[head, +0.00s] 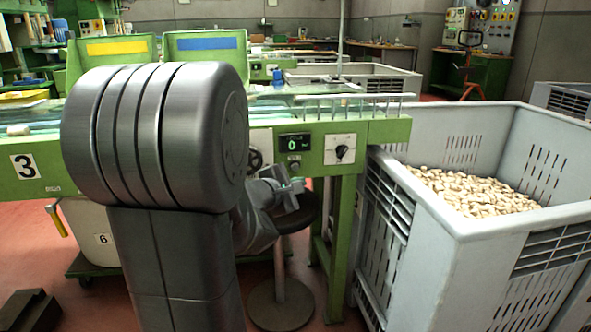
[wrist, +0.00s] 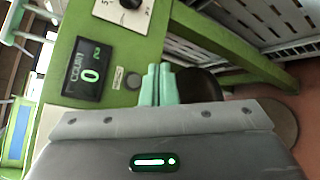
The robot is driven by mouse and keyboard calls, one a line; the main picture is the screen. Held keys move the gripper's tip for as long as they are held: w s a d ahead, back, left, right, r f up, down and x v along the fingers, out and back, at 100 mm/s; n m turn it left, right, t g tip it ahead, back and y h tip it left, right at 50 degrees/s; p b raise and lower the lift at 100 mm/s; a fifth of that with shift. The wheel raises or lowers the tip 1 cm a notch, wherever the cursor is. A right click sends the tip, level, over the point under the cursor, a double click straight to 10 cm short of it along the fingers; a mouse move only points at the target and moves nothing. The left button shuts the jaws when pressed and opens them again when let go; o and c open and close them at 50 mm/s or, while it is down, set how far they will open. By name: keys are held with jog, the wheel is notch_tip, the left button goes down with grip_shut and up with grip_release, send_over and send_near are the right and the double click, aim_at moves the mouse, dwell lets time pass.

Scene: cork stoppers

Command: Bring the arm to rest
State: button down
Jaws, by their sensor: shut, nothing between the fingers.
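My gripper (wrist: 158,72) shows in the wrist view with its two pale green fingers side by side, shut and empty. Behind the fingers are the green machine frame and a dark round stool seat. In the head view my gripper (head: 297,190) is small and partly hidden behind my own arm, which fills the left middle of the picture. It hangs in front of the green sorting table (head: 376,131), near the stool (head: 281,300). I cannot tell whether it touches anything.
A large grey crate (head: 487,232) holding many cork stoppers (head: 470,192) stands close on the right. The counter display (head: 294,141) reads 0, with a dial (head: 340,149) beside it. A white bin (head: 88,232) stands lower left. Red floor shows between the table legs.

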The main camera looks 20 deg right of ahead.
dwell(0.3)
jog(key=p, duration=0.1)
jog(key=w+p, duration=0.2)
jog(key=shift+d+r+p, duration=0.25)
jog(key=shift+d+p, duration=0.05)
jog(key=p, duration=0.2)
jog(key=shift+p, duration=0.3)
jog(key=shift+s+a+f+b, duration=0.1)
jog(key=shift+s+a+b, duration=0.15)
jog(key=shift+s+b, duration=0.5)
jog(key=shift+s+a+f+b, duration=0.1)
jog(key=shift+s+a+b, duration=0.25)
jog(key=shift+s, duration=0.8)
jog(key=shift+s+a+f+b, duration=0.15)
jog(key=shift+s+b, duration=0.45)
jog(key=shift+s, duration=0.35)
jog(key=shift+r, duration=0.1)
